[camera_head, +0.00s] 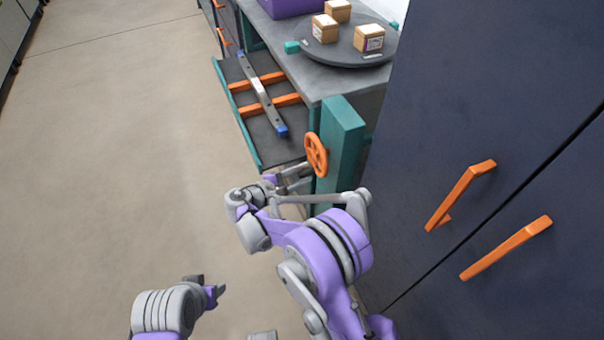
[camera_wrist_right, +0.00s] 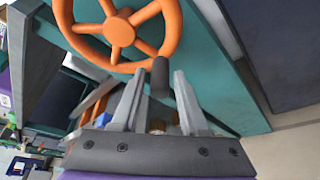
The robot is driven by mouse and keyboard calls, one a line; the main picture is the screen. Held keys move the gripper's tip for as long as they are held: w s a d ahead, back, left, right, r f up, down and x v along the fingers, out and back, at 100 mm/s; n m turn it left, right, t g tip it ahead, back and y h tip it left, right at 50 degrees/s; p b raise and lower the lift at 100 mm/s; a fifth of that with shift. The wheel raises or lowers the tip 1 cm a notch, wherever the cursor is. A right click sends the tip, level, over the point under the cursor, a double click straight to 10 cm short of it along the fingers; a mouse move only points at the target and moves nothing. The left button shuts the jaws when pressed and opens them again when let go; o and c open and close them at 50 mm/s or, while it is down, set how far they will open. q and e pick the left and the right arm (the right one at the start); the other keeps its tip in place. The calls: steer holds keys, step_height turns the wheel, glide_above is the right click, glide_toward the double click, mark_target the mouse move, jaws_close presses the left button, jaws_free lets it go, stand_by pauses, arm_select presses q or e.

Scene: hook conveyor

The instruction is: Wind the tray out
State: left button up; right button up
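The dark tray with a teal rim (camera_head: 233,108) sticks out from the side of the grey counter. The orange handwheel (camera_head: 316,155) stands on a teal post (camera_head: 342,140) beside it; it fills the top of the right wrist view (camera_wrist_right: 120,31). A dark grip knob (camera_wrist_right: 160,76) hangs at the wheel's lower rim. My right gripper (camera_head: 290,178) is at the wheel. Its fingers (camera_wrist_right: 158,95) are spread on either side of the knob's lower end, with gaps showing. My left gripper (camera_head: 207,288) is low over the floor, apart from everything; its opening is unclear.
Orange bars (camera_head: 272,105) and a grey bar with blue ends (camera_head: 262,92) lie on the tray. Small boxes (camera_head: 369,38) stand on a round dark plate (camera_head: 345,52) on the counter. A dark cabinet with orange handles (camera_head: 460,196) closes off the right. Floor at left is clear.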

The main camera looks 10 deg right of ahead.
jaws_close()
stand_by(1.2)
